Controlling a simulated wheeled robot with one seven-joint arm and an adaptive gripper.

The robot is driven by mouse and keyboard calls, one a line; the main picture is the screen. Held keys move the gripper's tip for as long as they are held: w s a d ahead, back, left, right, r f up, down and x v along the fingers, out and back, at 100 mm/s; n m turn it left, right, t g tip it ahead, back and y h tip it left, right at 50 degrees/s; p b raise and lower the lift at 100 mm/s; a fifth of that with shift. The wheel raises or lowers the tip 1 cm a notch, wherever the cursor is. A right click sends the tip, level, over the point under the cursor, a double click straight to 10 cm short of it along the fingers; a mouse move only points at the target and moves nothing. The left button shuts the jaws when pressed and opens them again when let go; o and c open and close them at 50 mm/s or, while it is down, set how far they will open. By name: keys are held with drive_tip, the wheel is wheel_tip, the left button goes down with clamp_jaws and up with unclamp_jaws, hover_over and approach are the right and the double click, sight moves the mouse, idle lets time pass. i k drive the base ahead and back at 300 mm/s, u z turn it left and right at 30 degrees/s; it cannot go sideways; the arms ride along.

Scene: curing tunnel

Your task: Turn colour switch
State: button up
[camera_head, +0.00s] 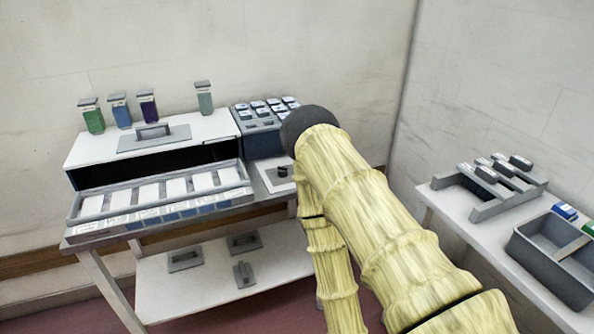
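A small dark round knob (283,171), which looks like the colour switch, stands on a light grey panel (270,184) at the right end of the table. My yellow-sleeved arm passes just right of the knob and covers the right part of that panel. The knob's setting is too small to read. My gripper does not show in this view, so I cannot tell its distance from the knob.
A white tunnel box (85,152) with a slotted tray (75,212) in front fills the table's left. Several bottles (122,112) stand on or behind it. A dark rack (262,142) stands behind the panel. A side table (450,205) holds a rack and a grey bin (545,268).

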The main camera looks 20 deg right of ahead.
sight(282, 172)
drive_tip(key=k, duration=0.65)
drive_tip(key=z, duration=0.5)
drive_tip(key=i, duration=1)
drive_tip(key=u, duration=0.4)
